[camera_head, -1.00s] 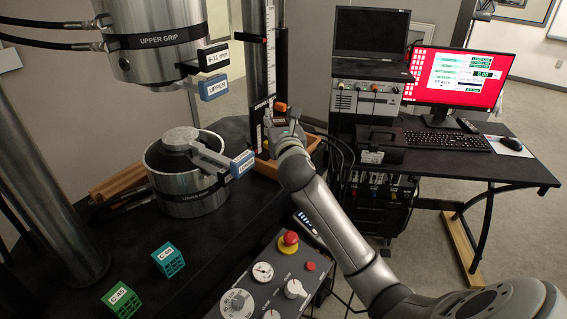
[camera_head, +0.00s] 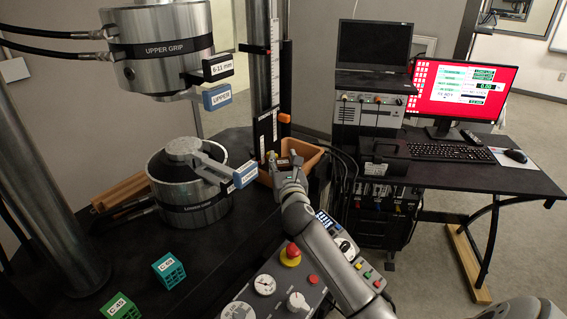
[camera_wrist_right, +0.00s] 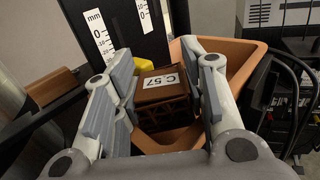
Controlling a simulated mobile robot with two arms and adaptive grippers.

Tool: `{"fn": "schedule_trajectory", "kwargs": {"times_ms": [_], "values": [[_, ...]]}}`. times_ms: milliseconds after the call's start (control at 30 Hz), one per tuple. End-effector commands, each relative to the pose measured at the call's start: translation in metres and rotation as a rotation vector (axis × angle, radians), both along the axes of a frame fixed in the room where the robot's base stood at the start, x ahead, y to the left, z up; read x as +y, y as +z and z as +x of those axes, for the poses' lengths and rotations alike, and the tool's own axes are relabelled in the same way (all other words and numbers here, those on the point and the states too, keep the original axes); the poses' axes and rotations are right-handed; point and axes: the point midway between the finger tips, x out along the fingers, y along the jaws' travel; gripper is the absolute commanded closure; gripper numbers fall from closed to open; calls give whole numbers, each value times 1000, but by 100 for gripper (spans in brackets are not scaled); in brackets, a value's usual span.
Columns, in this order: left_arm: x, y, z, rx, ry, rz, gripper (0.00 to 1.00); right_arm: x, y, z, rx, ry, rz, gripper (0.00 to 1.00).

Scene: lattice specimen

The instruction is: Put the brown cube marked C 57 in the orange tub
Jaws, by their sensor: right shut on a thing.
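The brown cube marked C 57 (camera_wrist_right: 163,98) shows in the right wrist view between the fingers of my right gripper (camera_wrist_right: 165,95), which is shut on it. The orange tub (camera_wrist_right: 240,65) surrounds the cube in that view, with walls beside and below it. In the head view my right gripper (camera_head: 288,172) is at the orange tub (camera_head: 312,160), at its mouth. I cannot tell whether the cube touches the tub's floor. The cube is mostly hidden by the gripper in the head view. My left gripper is not in view.
A teal cube (camera_head: 168,270) and a green cube (camera_head: 120,307) lie on the black table at the front left. The lower grip (camera_head: 190,190) stands left of the tub, and the control panel (camera_head: 265,290) is in front. A yellow object (camera_wrist_right: 145,65) shows beside the cube.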

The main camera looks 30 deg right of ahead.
Motion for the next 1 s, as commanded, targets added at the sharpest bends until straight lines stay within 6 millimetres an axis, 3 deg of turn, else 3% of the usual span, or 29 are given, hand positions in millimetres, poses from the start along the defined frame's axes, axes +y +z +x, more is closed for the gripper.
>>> {"fn": "schedule_trajectory", "kwargs": {"times_ms": [500, 533, 700, 1000], "values": [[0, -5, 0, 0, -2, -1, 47, 0, -16, 0, 7, -1, 4, 80], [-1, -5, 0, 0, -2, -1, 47, 0, -17, -1, 9, -1, 5, 59], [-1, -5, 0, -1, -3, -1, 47, 0, -20, -1, 15, -2, 9, 39], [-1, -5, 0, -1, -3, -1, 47, 0, -20, -1, 14, -4, 10, 39]]}}
